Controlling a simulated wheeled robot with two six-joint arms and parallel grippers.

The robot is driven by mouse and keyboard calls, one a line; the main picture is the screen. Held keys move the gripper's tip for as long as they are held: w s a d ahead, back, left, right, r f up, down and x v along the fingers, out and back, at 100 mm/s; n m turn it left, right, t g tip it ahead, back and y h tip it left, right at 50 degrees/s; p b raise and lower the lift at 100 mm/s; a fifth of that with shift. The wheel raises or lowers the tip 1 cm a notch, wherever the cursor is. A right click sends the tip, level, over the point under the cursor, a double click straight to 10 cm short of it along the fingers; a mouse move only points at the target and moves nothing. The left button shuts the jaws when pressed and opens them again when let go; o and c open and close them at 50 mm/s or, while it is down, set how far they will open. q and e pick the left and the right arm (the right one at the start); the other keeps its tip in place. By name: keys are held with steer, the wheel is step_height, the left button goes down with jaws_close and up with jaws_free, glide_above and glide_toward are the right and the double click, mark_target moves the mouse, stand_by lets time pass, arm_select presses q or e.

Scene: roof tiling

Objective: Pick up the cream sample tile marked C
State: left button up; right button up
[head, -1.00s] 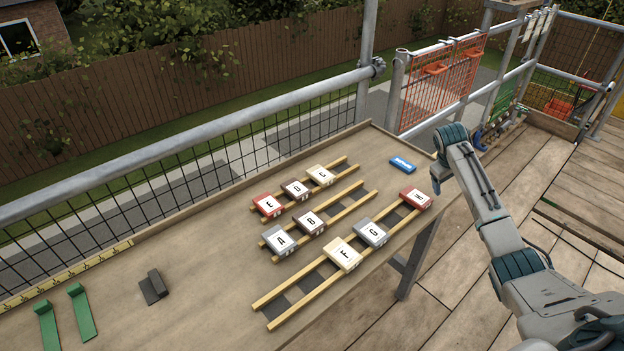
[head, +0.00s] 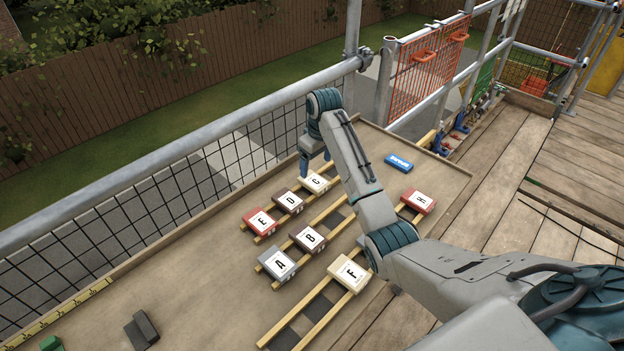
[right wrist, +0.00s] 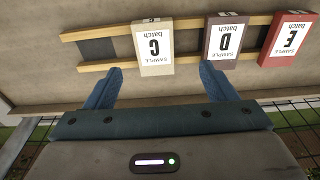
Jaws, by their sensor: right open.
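The cream tile marked C (head: 314,183) lies at the far end of the back pair of battens, beside tile D (head: 289,201). In the right wrist view the C tile (right wrist: 152,48) lies just beyond and between the fingertips, its label upside down. My right gripper (right wrist: 155,72) is open and empty, its two blue fingers spread wider than the tile. In the head view the right gripper (head: 315,165) hangs close above the C tile and its arm covers part of the table. My left gripper is not in view.
Tile E (head: 259,222) ends the same row. Tiles A (head: 277,264), B (head: 308,238), another cream tile F (head: 349,272) and a red tile (head: 418,201) lie on other battens. A mesh guardrail runs behind the table.

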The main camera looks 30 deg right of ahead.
mark_target(314, 180)
steer(key=f, duration=0.2)
steer(key=shift+w+a+f, duration=0.1)
steer(key=shift+w+f, duration=0.15)
steer(key=shift+f, duration=0.15)
steer(key=f, duration=0.1)
steer(key=f+p, duration=0.1)
steer(key=w+f, duration=0.1)
steer(key=f, duration=0.1)
steer(key=shift+d+p, duration=0.3)
steer(key=shift+p, duration=0.1)
steer(key=shift+f, duration=0.5)
steer(key=c, duration=1.1)
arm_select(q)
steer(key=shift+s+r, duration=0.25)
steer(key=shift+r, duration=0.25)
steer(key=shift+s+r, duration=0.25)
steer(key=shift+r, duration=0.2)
arm_select(e)
steer(key=shift+c, duration=0.3)
